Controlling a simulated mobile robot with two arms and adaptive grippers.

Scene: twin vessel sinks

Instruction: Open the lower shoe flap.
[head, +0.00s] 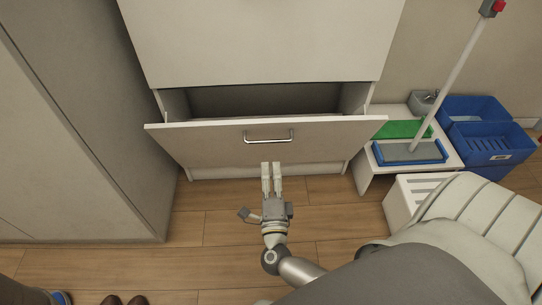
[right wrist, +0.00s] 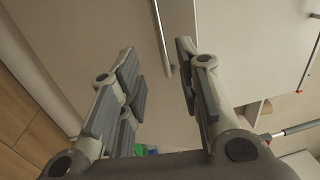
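The lower shoe flap (head: 200,146) is a pale front panel of the white cabinet. It is tilted outward at the top, and a dark gap shows behind its upper edge. Its metal bar handle (head: 268,137) is near the top middle. My right gripper (head: 271,165) is below the handle in the head view, fingers pointing at the flap, apart from the handle. In the right wrist view the fingers (right wrist: 156,48) are spread with nothing between them. The handle (right wrist: 162,40) shows just beyond the fingertips, in front of the flap (right wrist: 95,28). My left gripper is not in view.
The closed upper panel (head: 260,45) is above the gap. A tall cabinet (head: 85,120) stands at left. At right are a low white bench (head: 374,183), a blue tray (head: 380,157) with a mop, blue crates (head: 480,145) and a white slatted box (head: 400,205). Wood floor (head: 190,220) lies in front.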

